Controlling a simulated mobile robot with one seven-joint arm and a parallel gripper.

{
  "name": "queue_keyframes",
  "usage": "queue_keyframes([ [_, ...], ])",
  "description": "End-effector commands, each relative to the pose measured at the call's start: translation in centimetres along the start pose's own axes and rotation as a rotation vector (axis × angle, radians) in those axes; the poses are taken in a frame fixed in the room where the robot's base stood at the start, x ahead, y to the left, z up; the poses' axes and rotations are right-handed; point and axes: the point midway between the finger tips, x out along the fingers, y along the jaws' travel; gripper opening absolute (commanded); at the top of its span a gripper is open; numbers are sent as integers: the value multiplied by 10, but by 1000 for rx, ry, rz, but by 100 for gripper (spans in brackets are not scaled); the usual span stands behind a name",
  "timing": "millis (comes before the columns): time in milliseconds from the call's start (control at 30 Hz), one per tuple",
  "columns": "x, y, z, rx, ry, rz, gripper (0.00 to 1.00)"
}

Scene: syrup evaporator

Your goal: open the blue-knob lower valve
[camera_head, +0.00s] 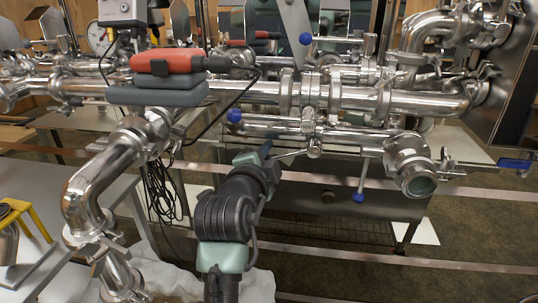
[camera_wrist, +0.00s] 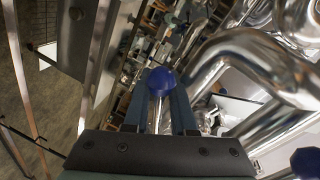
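A blue ball knob (camera_wrist: 160,82) on a thin metal rod sits between the fingertips of my gripper (camera_wrist: 162,100) in the wrist view. The fingers are close together, along both sides of the knob and rod. In the head view my gripper (camera_head: 266,152) is below the main pipe, at the left end of a short lever (camera_head: 291,154) from the lower pipe's valve (camera_head: 315,148); the held knob is mostly hidden there. Other blue knobs show at the upper left (camera_head: 234,115), on top (camera_head: 305,38) and on a hanging lever (camera_head: 358,197).
Another blue knob (camera_wrist: 305,163) is close at the wrist view's lower right. Large steel pipes (camera_wrist: 245,65) crowd that side. A red-and-grey device (camera_head: 165,75) sits on the pipe at left. A blue-handled lever (camera_head: 515,163) is at far right. Open floor lies below.

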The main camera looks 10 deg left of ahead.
Motion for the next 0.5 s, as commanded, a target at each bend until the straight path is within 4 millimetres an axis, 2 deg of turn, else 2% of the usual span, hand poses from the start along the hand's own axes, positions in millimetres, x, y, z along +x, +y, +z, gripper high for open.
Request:
queue_keyframes([
  [33, 0, 0, 0, 0, 0, 0, 35],
  [67, 0, 0, 0, 0, 0, 0, 40],
  [100, 0, 0, 0, 0, 0, 0, 41],
  [500, 0, -1, 0, -1, 1, -3, 41],
])
